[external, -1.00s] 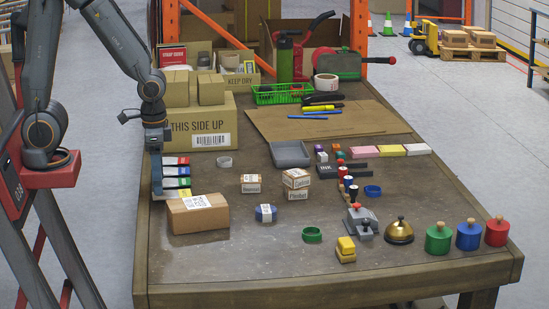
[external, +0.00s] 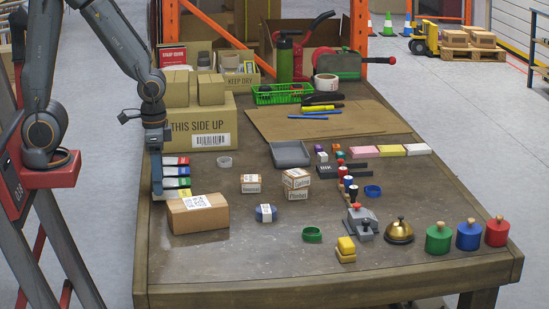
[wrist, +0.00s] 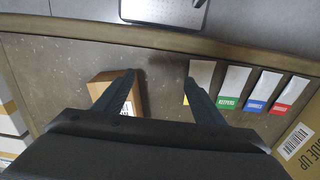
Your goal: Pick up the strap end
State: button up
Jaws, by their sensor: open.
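I cannot make out a strap end in either view. My gripper (external: 157,190) hangs low over the left edge of the bench, beside the brown carton (external: 198,214). In the wrist view my gripper (wrist: 158,77) is open, its two dark fingers spread with only bare bench top between the tips. The left finger overlaps the carton (wrist: 104,89) from this angle; I cannot tell whether they touch. The right finger is in front of a white card with a yellow end, beside the green-ended card (wrist: 231,90).
Several colour-ended cards (external: 176,171) lie in a row by my gripper. A large "THIS SIDE UP" box (external: 199,113) stands behind them. Small cartons (external: 297,178), a blue roll (external: 266,213) and a green ring (external: 312,235) lie to the right.

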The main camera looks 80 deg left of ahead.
dwell(0.4)
jog(key=w+a+r+n+p, duration=0.2)
jog(key=w+a+n+p, duration=0.4)
jog(key=w+a+n, duration=1.05)
jog(key=w+a+f+n+p, duration=0.2)
jog(key=w+a+n, duration=0.1)
jog(key=a, duration=1.3)
jog(key=shift+w+d+f+p, duration=0.15)
jog(key=shift+f+p, duration=0.4)
jog(key=shift+f, duration=1.3)
jog(key=shift+w+a+f+p, duration=0.1)
jog(key=shift+f+p, duration=0.45)
jog(key=shift+f, duration=1.25)
jog(key=c, duration=1.1)
